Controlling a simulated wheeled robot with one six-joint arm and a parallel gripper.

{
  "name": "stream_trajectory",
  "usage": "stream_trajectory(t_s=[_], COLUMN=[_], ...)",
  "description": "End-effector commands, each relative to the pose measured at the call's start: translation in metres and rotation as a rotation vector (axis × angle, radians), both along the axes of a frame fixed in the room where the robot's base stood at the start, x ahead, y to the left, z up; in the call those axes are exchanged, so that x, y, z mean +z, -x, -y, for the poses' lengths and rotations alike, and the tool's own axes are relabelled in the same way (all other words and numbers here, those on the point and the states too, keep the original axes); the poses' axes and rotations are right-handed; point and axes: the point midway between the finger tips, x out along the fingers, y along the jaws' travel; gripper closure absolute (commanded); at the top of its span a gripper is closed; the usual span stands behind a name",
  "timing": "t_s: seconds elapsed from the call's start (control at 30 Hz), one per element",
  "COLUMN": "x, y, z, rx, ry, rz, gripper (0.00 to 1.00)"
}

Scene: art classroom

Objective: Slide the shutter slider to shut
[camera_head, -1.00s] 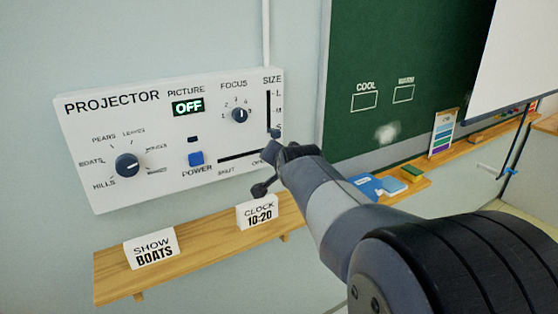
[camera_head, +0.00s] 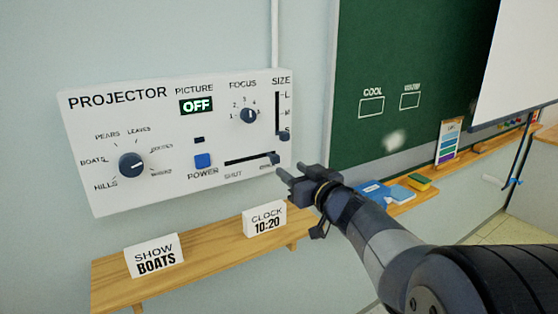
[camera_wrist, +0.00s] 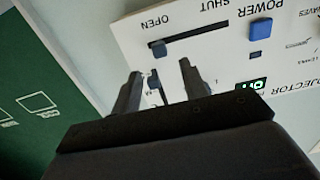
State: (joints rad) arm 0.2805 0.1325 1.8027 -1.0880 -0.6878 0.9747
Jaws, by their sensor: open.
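The white projector panel (camera_head: 100,195) is on the wall at left. Its shutter slider is a dark knob (camera_head: 274,159) at the right, OPEN end of a black horizontal slot (camera_head: 242,162); SHUT is lettered at the left end. In the wrist view, upside down, the knob (camera_wrist: 158,47) sits at the slot's OPEN end, beyond the fingertips. My gripper (camera_head: 280,176) is open and empty, just right of and below the knob, apart from it as far as I can tell. In the wrist view its two fingers (camera_wrist: 160,70) stand apart.
The SIZE slider (camera_head: 284,136) is close above the shutter knob. A power button (camera_head: 203,161), picture dial (camera_head: 132,165) and focus dial (camera_head: 248,115) are further left. A wooden shelf (camera_head: 200,248) with SHOW BOATS (camera_head: 154,255) and CLOCK 10:20 (camera_head: 265,219) signs juts out below.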

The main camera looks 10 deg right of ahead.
Motion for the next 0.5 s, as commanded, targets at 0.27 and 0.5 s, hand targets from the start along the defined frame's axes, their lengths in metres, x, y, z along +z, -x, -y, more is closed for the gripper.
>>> stream_trajectory(t_s=[0.27,0.5], x=[0.0,0.0], y=[-0.05,-0.078], z=[-0.017,-0.025], rx=[0.001,-0.001], ry=[0.0,-0.001], rz=[-0.001,-0.001], gripper=[0.58,0.58])
